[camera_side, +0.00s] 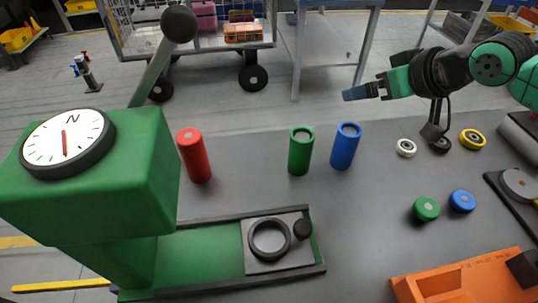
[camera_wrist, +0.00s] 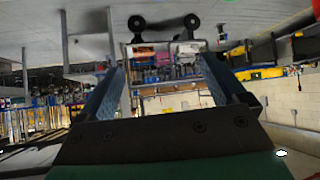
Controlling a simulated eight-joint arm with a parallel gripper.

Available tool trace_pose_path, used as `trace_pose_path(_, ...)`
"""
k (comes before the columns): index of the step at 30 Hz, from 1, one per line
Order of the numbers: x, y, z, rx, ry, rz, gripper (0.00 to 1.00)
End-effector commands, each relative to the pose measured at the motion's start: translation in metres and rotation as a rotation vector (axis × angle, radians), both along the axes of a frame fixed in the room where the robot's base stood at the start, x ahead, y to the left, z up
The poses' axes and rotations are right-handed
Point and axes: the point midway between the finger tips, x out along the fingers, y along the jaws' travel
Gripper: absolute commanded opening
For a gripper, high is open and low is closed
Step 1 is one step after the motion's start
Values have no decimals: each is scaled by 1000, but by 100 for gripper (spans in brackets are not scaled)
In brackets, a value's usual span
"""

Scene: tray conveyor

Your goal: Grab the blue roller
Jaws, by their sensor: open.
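The blue roller (camera_side: 345,147) stands upright on the grey table in the side view, just right of the green roller (camera_side: 301,151). A red roller (camera_side: 194,156) stands further left. My gripper (camera_side: 346,94) is above and behind the blue roller in the side view, pointing left, apart from it. In the wrist view my gripper (camera_wrist: 155,85) shows two blue fingers spread apart with nothing between them. The wrist view looks out across the room, and no roller shows in it.
A green press with a dial (camera_side: 66,143) and lever stands at the left, its sliding fixture (camera_side: 278,268) in front. Small caps, including a green one (camera_side: 426,209) and a blue one (camera_side: 462,201), lie at the right. An orange tray (camera_side: 465,281) is at front right. The table's middle is clear.

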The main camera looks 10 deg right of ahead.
Motion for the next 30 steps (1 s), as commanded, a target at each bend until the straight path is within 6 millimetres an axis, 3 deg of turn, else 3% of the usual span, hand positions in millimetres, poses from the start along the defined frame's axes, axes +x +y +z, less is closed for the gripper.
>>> trace_pose_path(3,-14,-29,2,1,47,-61,91)
trace_pose_path(15,-62,-92,-8,131,261,-295,91)
trace_pose_path(20,-69,-99,-14,333,426,-448,91)
trace_pose_path(30,-50,-88,-18,674,679,-639,91)
